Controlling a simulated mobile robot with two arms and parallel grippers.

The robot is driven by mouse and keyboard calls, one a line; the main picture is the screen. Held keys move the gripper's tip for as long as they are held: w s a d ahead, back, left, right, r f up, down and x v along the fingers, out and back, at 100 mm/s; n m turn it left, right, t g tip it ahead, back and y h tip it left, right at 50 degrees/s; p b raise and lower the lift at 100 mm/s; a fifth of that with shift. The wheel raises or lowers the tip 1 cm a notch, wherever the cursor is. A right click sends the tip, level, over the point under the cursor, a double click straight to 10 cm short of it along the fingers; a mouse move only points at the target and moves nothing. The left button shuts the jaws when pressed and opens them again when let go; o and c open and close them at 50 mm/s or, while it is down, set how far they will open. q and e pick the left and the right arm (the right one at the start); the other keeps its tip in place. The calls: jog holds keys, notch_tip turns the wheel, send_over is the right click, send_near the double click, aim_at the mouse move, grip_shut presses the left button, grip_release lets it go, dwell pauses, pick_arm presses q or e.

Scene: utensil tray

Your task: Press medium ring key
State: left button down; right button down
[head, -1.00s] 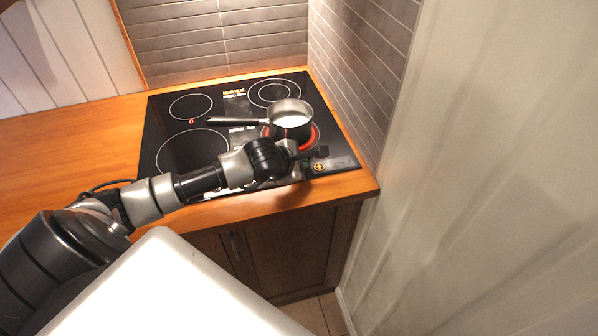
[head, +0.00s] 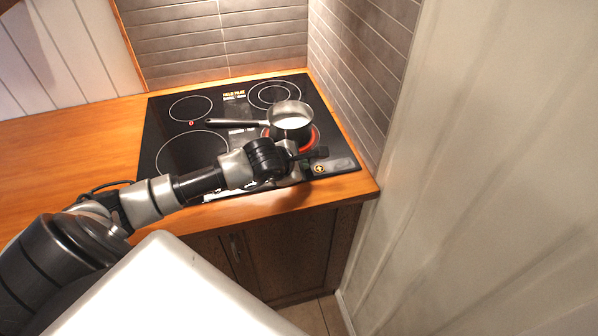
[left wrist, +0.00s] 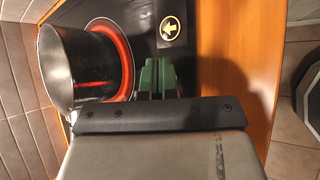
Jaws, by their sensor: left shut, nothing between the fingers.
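The black cooktop (head: 160,125) is set in the wooden counter, with printed ring outlines and labels too small to read. A round yellow arrow key (head: 319,168) is at its front right; in the left wrist view the arrow key (left wrist: 170,28) lies ahead of the fingers. My left gripper (head: 312,154) is low over the front right of the cooktop, beside the pot. In the left wrist view its green fingertips (left wrist: 157,66) are together and empty. Whether they touch the glass I cannot tell. Other keys are hidden behind my arm. My right gripper is out of view.
A tiled wall (head: 350,70) stands close on the right. The wooden counter (head: 70,145) is clear at left.

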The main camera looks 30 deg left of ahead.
pick_arm(q)
jog(key=shift+r, duration=0.35)
notch_tip(320, 180, up, 6)
jog(key=p, duration=0.3)
dwell(0.3)
jog(key=shift+a, duration=0.1)
